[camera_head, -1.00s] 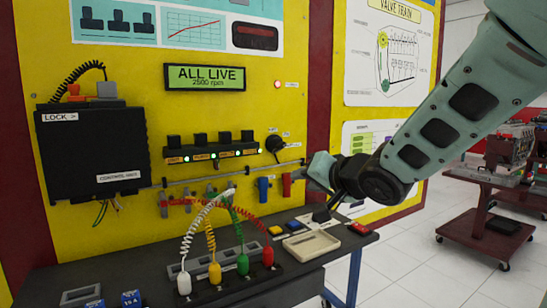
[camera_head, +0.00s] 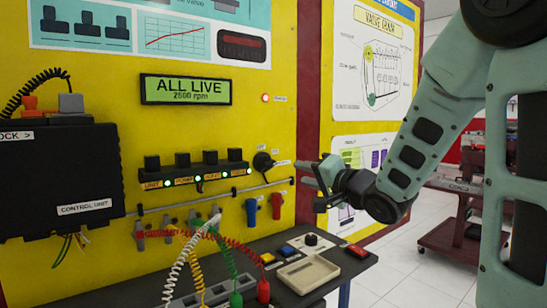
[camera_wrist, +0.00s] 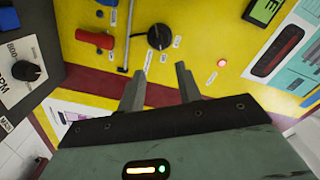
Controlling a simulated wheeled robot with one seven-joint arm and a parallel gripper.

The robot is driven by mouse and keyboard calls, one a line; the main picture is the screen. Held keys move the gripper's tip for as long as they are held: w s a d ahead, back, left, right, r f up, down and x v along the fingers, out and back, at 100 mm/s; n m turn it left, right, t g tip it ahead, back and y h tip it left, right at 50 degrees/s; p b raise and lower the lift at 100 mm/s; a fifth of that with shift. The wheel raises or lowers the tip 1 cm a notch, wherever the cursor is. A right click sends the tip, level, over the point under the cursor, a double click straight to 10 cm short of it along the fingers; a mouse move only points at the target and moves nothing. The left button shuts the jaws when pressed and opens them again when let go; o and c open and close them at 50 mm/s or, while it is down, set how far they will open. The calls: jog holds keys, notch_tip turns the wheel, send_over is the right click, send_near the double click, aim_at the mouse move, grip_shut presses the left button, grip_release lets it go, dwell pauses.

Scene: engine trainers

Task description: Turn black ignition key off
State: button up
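The black ignition key (camera_head: 263,161) is a round black switch on the yellow panel, just right of the row of black units with green lights. It also shows in the wrist view as a black knob (camera_wrist: 160,37) with small white labels around it. My gripper (camera_head: 318,180) is to the right of the key in the head view, apart from it. In the wrist view my gripper's two fingers (camera_wrist: 160,70) are spread and empty, with the knob beyond their tips. The label wording is too small to read.
The display (camera_head: 187,89) reads ALL LIVE, 2500 rpm. A red lamp (camera_head: 265,97) is lit above the key. A rail (camera_head: 215,197) with blue and red handles runs below. The bench holds a tray (camera_head: 307,273), a dial (camera_head: 311,239) and coloured leads.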

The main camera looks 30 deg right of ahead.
aim_at(273, 165)
jog(key=w, duration=0.4)
jog(key=w+b, duration=0.1)
jog(key=w, duration=0.3)
jog(key=w+b, duration=0.1)
jog(key=w, duration=0.4)
jog(key=shift+w+a, duration=0.1)
jog(key=shift+a, duration=0.2)
jog(key=shift+c, duration=0.3)
grip_shut()
